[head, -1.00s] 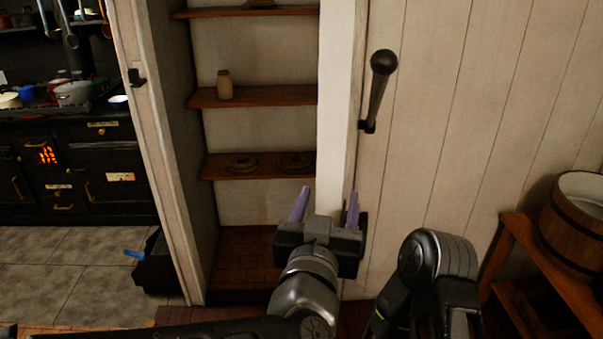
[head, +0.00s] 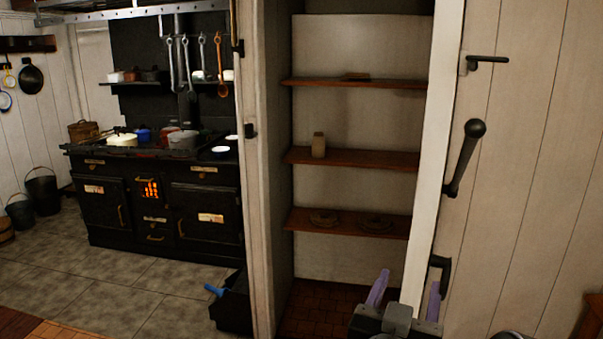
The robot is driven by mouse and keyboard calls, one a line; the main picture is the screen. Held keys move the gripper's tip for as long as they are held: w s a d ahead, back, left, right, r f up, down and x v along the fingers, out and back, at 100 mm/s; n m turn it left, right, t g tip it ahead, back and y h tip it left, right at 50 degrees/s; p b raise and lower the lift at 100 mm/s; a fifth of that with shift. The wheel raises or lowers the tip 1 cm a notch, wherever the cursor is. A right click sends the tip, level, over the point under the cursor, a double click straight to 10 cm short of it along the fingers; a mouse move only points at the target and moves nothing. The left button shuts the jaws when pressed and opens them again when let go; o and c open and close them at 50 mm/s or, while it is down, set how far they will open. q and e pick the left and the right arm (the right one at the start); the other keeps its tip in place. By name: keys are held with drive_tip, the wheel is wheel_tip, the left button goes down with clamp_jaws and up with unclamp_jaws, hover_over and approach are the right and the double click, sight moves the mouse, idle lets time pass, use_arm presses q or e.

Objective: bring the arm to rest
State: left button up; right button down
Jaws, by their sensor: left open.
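My left gripper (head: 405,290) shows at the bottom, right of centre, in the head view. Most of my left arm is below the picture. My right gripper is not in view.
The cupboard shelves hold a small jar (head: 318,146). A black stove (head: 155,205) with pots stands at left, and a dark box (head: 232,305) on the tiled floor.

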use_arm(q)
wheel_tip(320, 180, down, 13)
drive_tip(key=d+g+h, duration=0.2)
drive_tip(key=d+g, duration=0.1)
drive_tip(key=g, duration=0.2)
drive_tip(key=s+a+f+n+g+y, duration=0.1)
drive_tip(key=a+f+g, duration=0.15)
drive_tip(key=f, duration=0.55)
drive_tip(key=a+f+n+g+y, duration=0.1)
drive_tip(key=a+f, duration=0.3)
drive_tip(key=f, duration=0.4)
drive_tip(key=s+a+f+g+y, duration=0.1)
drive_tip(key=a+f, duration=0.3)
drive_tip(key=f, duration=0.3)
drive_tip(key=s+a+f+n+g+y, duration=0.1)
drive_tip(key=s+a+f+n+g, duration=0.1)
drive_tip(key=s+a+f, duration=0.6)
drive_tip(key=s+a+f+n+g+y, duration=0.1)
drive_tip(key=s+a+f+g, duration=0.3)
drive_tip(key=s+a+f, duration=0.4)
wheel_tip(320, 180, down, 5)
drive_tip(key=shift+f+n, duration=0.2)
drive_tip(key=shift+n, duration=0.7)
drive_tip(key=shift+d, duration=0.1)
